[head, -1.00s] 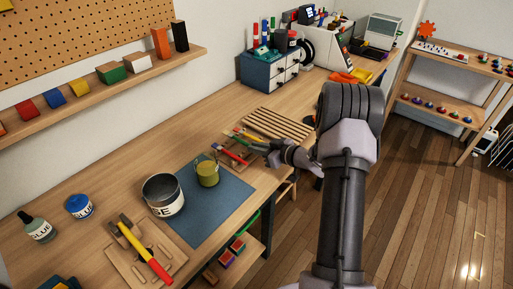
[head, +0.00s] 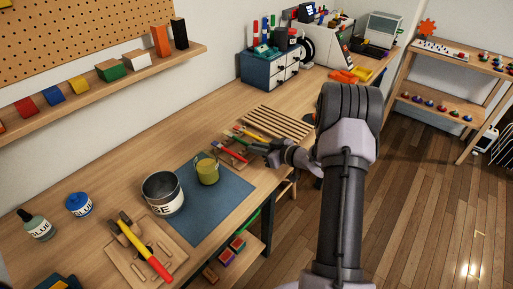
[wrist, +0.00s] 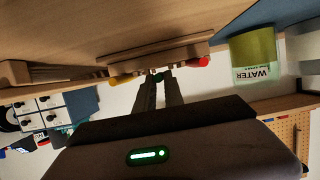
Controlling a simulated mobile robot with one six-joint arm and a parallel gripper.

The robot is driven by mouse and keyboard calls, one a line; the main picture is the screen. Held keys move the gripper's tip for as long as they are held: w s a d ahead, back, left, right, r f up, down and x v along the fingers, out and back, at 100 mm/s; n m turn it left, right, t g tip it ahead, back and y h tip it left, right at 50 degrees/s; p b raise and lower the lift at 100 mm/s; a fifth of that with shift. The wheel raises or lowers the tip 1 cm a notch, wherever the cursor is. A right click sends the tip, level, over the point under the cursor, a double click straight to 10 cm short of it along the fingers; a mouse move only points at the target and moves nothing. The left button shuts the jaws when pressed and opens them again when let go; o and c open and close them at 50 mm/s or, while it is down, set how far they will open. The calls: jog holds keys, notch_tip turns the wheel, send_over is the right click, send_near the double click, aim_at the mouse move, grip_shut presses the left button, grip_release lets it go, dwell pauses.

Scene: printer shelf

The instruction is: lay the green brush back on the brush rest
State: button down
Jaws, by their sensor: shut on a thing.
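My gripper (head: 250,147) is at the brush rest (head: 228,157), past the far edge of the blue mat. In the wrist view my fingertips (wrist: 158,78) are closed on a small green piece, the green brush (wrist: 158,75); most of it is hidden. The wooden rest (wrist: 160,52) is close behind the fingertips there. A red brush (head: 232,152) lies near the rest, with a red end (wrist: 202,62) and a yellow end (wrist: 121,78) showing in the wrist view. Whether the green brush touches the rest cannot be told.
A slatted wooden rack (head: 278,123) lies just beyond the brushes. A tool board with a hammer (head: 143,248) is at the front. Bare tabletop lies left of the rest.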

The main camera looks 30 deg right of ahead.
jog(key=shift+f, duration=0.1)
jog(key=shift+f+b, duration=0.35)
jog(key=shift+f, duration=0.15)
jog(key=shift+f, duration=0.15)
dwell(0.4)
jog(key=c, duration=1.3)
grip_release()
jog(key=shift+c, duration=0.2)
notch_tip(320, 180, up, 7)
jog(key=p, duration=0.5)
jog(key=shift+p, duration=0.4)
